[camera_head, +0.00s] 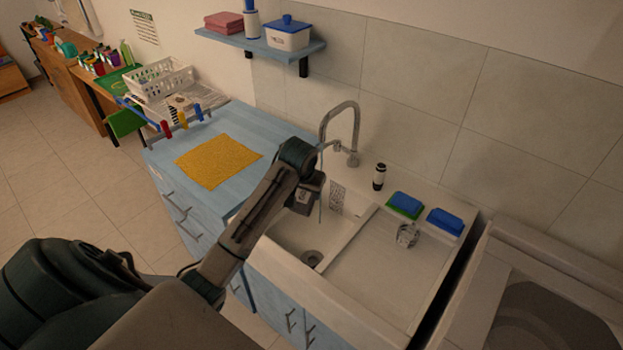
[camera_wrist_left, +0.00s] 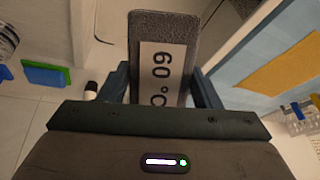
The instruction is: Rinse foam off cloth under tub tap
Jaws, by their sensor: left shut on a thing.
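My left gripper (camera_head: 305,198) is over the left basin of the white sink (camera_head: 288,236), close beside the tap's spout. In the left wrist view, the gripper (camera_wrist_left: 160,95) is shut on a grey, rough-textured cloth (camera_wrist_left: 163,24) with a white label reading "60 °C". No foam is clear on the side that shows. The curved metal tap (camera_head: 338,106) stands at the sink's back edge. A thin pale line hangs below its spout; I cannot tell surely whether it is running water. My right gripper is not in view.
A yellow cloth (camera_head: 218,162) lies on the blue counter left of the sink. A small dark bottle (camera_head: 379,176), blue-topped sponges (camera_head: 405,204) and a glass (camera_head: 408,235) stand right of the tap. A blue shelf (camera_head: 262,47) hangs above. The drainboard's front is clear.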

